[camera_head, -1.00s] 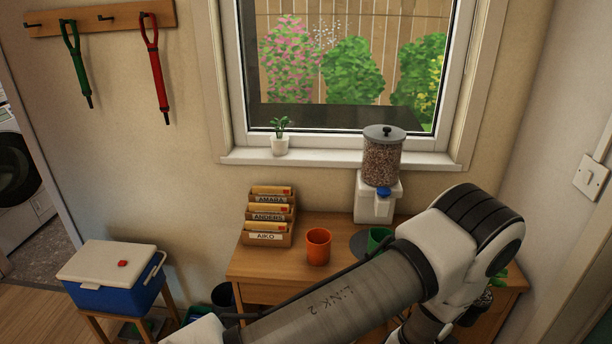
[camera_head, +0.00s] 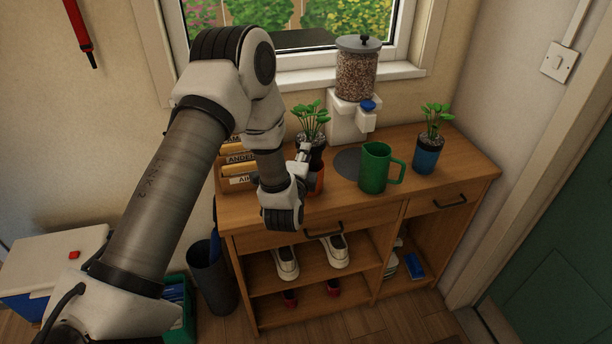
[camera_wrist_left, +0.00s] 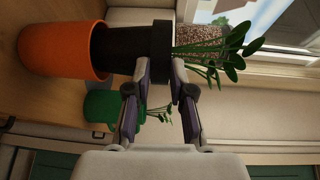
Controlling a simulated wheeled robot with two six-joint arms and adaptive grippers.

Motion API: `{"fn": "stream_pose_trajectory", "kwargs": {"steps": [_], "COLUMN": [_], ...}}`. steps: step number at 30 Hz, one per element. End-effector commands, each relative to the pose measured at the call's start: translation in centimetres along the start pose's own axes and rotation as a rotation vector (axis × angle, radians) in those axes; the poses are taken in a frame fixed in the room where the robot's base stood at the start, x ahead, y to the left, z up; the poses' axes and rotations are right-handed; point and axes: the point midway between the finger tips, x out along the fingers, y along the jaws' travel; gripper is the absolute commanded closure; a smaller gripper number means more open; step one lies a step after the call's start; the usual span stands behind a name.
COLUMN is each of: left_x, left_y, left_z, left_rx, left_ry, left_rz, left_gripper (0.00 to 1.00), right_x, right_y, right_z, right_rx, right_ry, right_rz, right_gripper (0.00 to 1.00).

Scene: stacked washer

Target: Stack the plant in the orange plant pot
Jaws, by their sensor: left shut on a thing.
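The plant (camera_head: 311,119) has green leaves and a dark pot, and it is upright in the head view. My left gripper (camera_head: 304,154) is shut on the thick black rim of its pot (camera_wrist_left: 161,40). The orange plant pot (camera_head: 317,182) stands on the cabinet top directly below, partly hidden by my left wrist. In the left wrist view, turned sideways, the plant's lower end meets the mouth of the orange plant pot (camera_wrist_left: 60,48). I cannot tell how far inside it is. My right gripper is not in view.
A green mug (camera_head: 375,168) stands right of the orange pot, and a plant in a blue pot (camera_head: 427,155) stands farther right. A letter rack (camera_head: 239,170) is close behind my left wrist. A dispenser (camera_head: 356,75) stands at the back. The cabinet's front right top is clear.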

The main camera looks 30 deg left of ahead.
Motion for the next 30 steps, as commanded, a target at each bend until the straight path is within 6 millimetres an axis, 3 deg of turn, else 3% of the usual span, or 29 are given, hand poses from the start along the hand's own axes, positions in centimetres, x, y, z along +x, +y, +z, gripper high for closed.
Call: {"fn": "stream_pose_trajectory", "kwargs": {"steps": [9, 30], "left_x": [0.3, 0.4], "left_y": [4.8, 5.9], "left_z": [-0.1, -0.1], "left_rx": [0.000, -0.001], "left_ry": [0.001, 0.001], "left_rz": [-0.002, -0.004], "left_gripper": [1.00, 1.00], "right_x": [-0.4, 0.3], "right_y": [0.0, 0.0], "right_z": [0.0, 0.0], "right_rx": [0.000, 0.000], "right_ry": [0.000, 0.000], "right_rz": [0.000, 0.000], "right_gripper": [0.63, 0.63]}}
